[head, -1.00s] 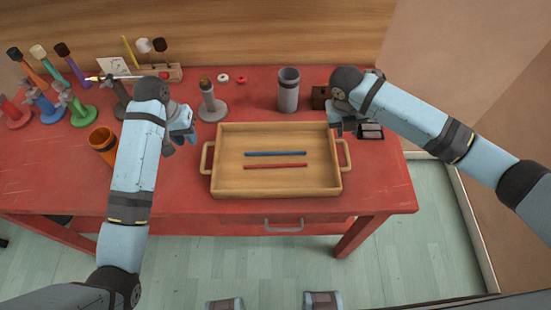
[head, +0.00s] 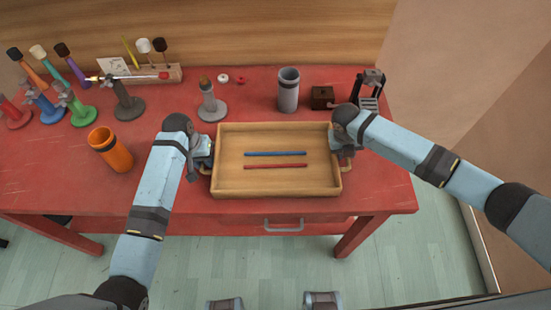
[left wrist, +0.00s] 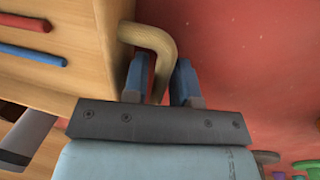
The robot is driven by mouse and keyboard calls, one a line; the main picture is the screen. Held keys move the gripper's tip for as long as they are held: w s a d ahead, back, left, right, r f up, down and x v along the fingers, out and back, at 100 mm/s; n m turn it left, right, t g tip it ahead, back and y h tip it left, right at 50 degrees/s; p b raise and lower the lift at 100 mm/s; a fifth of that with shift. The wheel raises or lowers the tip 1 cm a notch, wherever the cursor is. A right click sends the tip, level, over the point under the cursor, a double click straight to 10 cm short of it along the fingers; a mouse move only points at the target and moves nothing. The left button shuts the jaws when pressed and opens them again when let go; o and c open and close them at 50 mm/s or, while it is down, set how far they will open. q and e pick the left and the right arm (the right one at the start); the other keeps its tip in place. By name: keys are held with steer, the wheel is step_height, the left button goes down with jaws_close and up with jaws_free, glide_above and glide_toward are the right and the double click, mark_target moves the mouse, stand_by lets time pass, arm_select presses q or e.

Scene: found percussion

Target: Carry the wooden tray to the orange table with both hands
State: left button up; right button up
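The wooden tray (head: 232,189) lies flat on the red table, with a blue stick (head: 275,154) and a red stick (head: 275,166) inside. My left gripper (head: 207,160) is at the tray's left handle. No orange table is in view.
The red table (head: 385,190) carries an orange cup (head: 112,150), a grey cylinder (head: 288,90), a grey-based stand (head: 212,107), a small brown box (head: 322,97) and a black metal device (head: 370,88). Several coloured stands fill the back left. The front edge below the tray is clear.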

arm_select(q)
jaws_close()
arm_select(e)
jaws_close()
arm_select(q)
steer(key=shift+r, duration=0.15)
arm_select(e)
steer(key=shift+r, duration=0.15)
